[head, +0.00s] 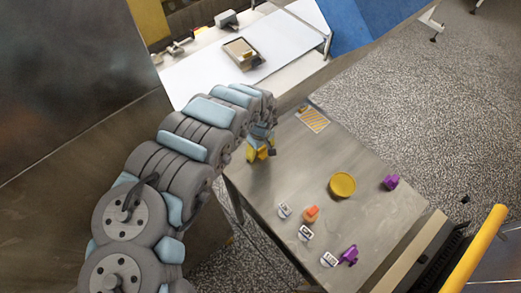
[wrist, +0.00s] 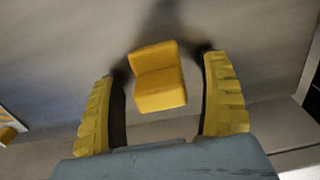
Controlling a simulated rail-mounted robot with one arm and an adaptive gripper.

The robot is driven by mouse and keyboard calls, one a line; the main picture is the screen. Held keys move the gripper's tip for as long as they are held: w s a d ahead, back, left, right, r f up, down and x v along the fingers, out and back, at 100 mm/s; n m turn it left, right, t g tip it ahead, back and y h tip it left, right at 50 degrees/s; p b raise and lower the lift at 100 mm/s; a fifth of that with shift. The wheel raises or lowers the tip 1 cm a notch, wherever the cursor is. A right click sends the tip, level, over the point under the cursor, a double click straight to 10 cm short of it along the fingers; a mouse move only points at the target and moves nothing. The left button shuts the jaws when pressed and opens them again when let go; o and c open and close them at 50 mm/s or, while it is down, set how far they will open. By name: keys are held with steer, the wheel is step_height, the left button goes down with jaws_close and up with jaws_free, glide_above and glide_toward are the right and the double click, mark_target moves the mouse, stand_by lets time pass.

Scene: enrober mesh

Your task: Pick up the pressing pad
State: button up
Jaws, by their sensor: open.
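A yellow block with a stepped top, which I take to be the pressing pad (wrist: 160,80), sits on the grey metal table between my fingers in the wrist view. My gripper (wrist: 157,68) is open, with one ridged yellow finger on each side of the block. Gaps show between the block and both fingers. In the head view my gripper (head: 262,150) is low over the table's left part. There the block cannot be told apart from the yellow fingers.
The metal table (head: 285,175) also holds a yellow disc (head: 342,185), an orange piece (head: 311,214), purple pieces (head: 391,182) (head: 349,255), several small white cards (head: 305,233) and a striped card (head: 312,119). A white surface with a tray (head: 243,54) lies behind.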

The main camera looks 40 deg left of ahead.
steer(key=c, duration=1.3)
